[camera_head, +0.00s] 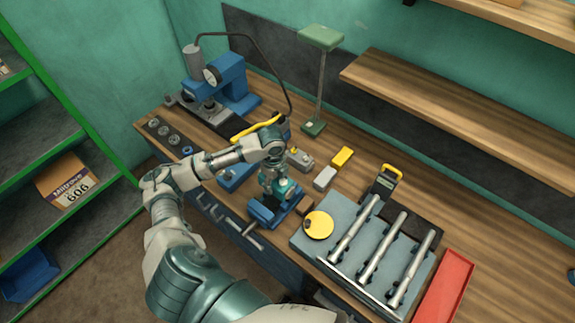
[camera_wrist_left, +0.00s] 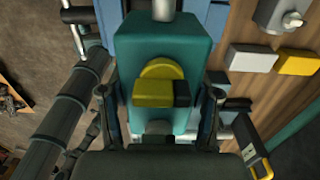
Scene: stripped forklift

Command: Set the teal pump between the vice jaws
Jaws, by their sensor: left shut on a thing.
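The teal pump (camera_head: 285,188) is a small block held in my left gripper (camera_head: 273,185). In the left wrist view the pump (camera_wrist_left: 190,50) shows large, with a yellow and black part on its face and a grey stub at its top end. My left fingers (camera_wrist_left: 160,110) are shut on it, one on each side. The blue vice (camera_head: 262,212) stands at the front edge of the bench, and the pump is right over or at its jaws. My gripper and the pump hide part of the jaws, so I cannot tell whether the pump touches them. My right gripper is not in view.
A grey tray (camera_head: 312,245) with several metal rods and a yellow disc lies right of the vice. Yellow (camera_head: 343,157) and grey (camera_head: 325,178) blocks lie behind. A green lamp (camera_head: 320,38) and a blue machine (camera_head: 232,85) stand further back. A red tray (camera_head: 444,287) is at right.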

